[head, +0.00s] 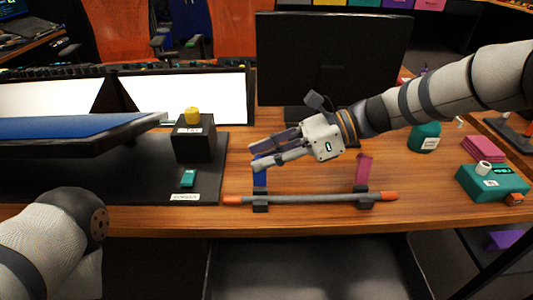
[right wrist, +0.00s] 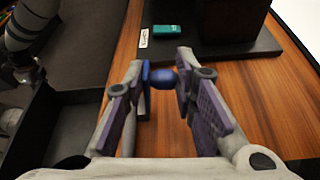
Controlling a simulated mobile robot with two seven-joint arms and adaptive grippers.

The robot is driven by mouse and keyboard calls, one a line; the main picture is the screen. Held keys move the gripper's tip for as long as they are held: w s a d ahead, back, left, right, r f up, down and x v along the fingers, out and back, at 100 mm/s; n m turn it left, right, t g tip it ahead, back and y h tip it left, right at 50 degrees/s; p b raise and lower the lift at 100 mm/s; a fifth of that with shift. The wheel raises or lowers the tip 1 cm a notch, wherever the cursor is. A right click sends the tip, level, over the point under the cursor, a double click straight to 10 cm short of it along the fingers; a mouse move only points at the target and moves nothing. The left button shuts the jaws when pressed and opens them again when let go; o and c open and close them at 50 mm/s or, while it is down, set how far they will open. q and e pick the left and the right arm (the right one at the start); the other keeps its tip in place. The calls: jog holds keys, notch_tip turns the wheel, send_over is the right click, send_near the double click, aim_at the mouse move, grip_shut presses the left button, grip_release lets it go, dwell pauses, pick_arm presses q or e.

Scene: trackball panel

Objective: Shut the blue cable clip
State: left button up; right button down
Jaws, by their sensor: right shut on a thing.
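The blue cable clip (head: 260,179) has its blue flap standing up, raised from a dark base at the left part of a grey cable (head: 315,199). The cable lies along the table's front edge, with orange ends. My right gripper (head: 254,157) reaches in from the right, at the top of the blue flap. The fingers partly hide the clip. My left arm shows at lower left in the head view, but its gripper is out of the picture.
A pink clip flap (head: 363,169) stands up at the cable's right part. A black panel (head: 210,165) with a yellow-topped box (head: 195,140) is at left. A monitor (head: 330,60) stands behind my right gripper. A green box (head: 492,184) is at right.

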pick_arm(q)
jog(key=shift+w+r, duration=0.2)
jog(key=shift+r, duration=0.05)
pick_arm(e)
jog(key=shift+r+t, duration=0.1)
jog(key=shift+t, duration=0.2)
